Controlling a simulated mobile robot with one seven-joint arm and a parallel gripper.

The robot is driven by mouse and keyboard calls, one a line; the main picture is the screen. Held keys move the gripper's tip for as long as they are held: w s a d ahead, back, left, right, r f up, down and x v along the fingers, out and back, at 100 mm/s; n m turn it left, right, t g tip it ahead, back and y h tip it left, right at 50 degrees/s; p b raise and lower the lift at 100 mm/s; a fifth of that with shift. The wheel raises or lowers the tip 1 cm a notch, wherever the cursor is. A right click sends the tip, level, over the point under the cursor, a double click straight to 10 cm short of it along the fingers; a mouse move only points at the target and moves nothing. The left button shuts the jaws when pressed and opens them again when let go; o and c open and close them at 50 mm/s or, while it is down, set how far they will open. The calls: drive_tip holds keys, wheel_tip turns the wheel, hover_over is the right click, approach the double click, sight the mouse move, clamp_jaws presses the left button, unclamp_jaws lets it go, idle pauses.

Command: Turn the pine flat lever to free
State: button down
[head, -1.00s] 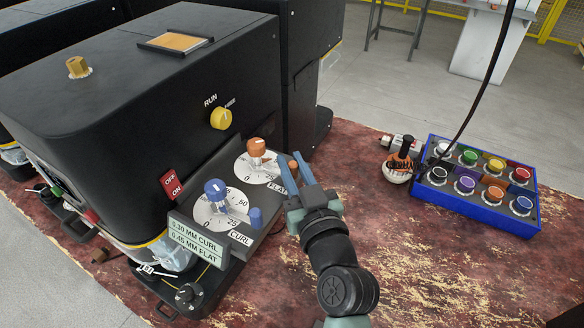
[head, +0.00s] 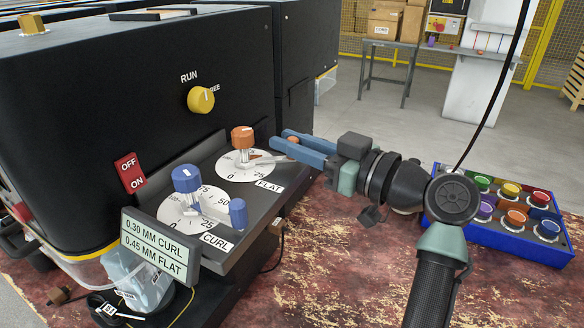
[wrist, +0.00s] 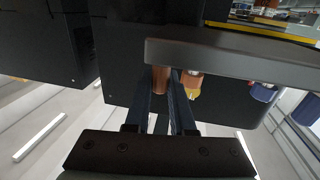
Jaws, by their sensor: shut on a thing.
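The FLAT dial (head: 232,172) is white, on the sloping grey panel, with an orange knob (head: 242,138) above it. A short orange-brown lever grip (head: 293,140) stands at the panel's right side, partly hidden by my fingers. My gripper (head: 283,141) reaches in from the right, its blue fingers shut on this grip. In the wrist view the brown grip (wrist: 160,78) sits between my two dark fingers (wrist: 160,97). On the machine wall, a yellow knob (head: 201,99) stands between the words RUN and a partly covered FREE.
The CURL dial (head: 187,214) with its blue knob (head: 186,179) and blue lever grip (head: 238,213) lies nearer on the panel. A sign (head: 157,247) reads 0.30 MM CURL, 0.45 MM FLAT. A blue button box (head: 505,237) stands right, behind my arm. A black cable hangs above it.

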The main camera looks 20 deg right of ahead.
drive_tip(key=shift+w+d+n+g+y+b, duration=0.1)
drive_tip(key=shift+w+n+g+y+b, duration=0.2)
drive_tip(key=shift+n+g+y+b, duration=0.25)
drive_tip(key=shift+w+d+n+g+y+b, duration=0.1)
drive_tip(key=shift+w+n+g+y+b, duration=0.3)
drive_tip(key=shift+y, duration=0.35)
drive_tip(key=c, duration=0.8)
unclamp_jaws()
drive_tip(key=shift+a, duration=0.1)
drive_tip(key=shift+o, duration=0.2)
drive_tip(key=shift+s, duration=0.1)
drive_tip(key=b+v, duration=0.2)
drive_tip(key=v, duration=1.1)
drive_tip(key=shift+f, duration=0.15)
